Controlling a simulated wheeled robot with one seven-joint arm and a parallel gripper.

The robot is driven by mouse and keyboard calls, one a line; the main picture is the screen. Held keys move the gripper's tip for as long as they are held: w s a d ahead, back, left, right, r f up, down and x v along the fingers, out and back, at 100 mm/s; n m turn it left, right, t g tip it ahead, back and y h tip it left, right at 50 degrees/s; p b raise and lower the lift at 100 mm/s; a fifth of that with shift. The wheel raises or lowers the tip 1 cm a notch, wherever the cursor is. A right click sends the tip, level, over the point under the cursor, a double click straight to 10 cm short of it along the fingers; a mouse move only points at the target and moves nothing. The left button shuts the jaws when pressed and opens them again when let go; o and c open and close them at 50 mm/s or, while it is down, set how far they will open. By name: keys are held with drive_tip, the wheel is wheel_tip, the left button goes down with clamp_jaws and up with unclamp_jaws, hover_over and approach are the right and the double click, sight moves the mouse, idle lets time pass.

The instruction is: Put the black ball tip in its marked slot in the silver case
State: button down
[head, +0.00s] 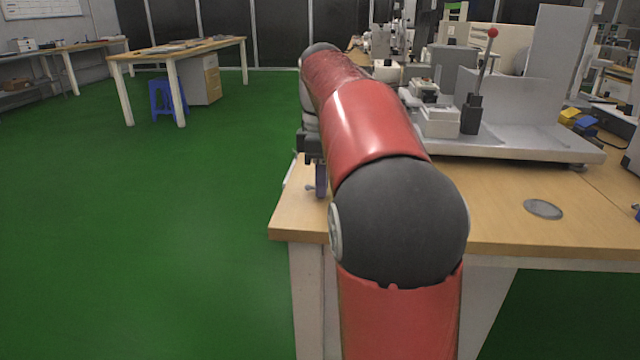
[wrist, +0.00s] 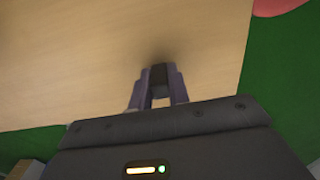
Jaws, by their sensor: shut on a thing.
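My gripper (wrist: 158,88) is in the lower middle of the wrist view, close to the wooden table top. Its two fingers are shut on a small dark piece, which I take to be the black ball tip (wrist: 158,75). Its shape is mostly hidden between the fingers. In the head view, part of my gripper (head: 321,180) shows beside the table's left edge, and my arm hides most of it. I cannot make out the silver case or its marked slot in either view.
The wooden table (head: 510,235) carries a grey machine (head: 525,135) with a red-knobbed lever (head: 482,75) at the right. A round grey disc (head: 543,209) lies near the front edge. Green floor (head: 180,230) is open on the left. Another table (head: 190,50) stands farther back.

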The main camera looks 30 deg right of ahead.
drive_tip(key=c, duration=1.3)
unclamp_jaws()
drive_tip(key=shift+f, duration=0.15)
drive_tip(key=shift+c, duration=0.2)
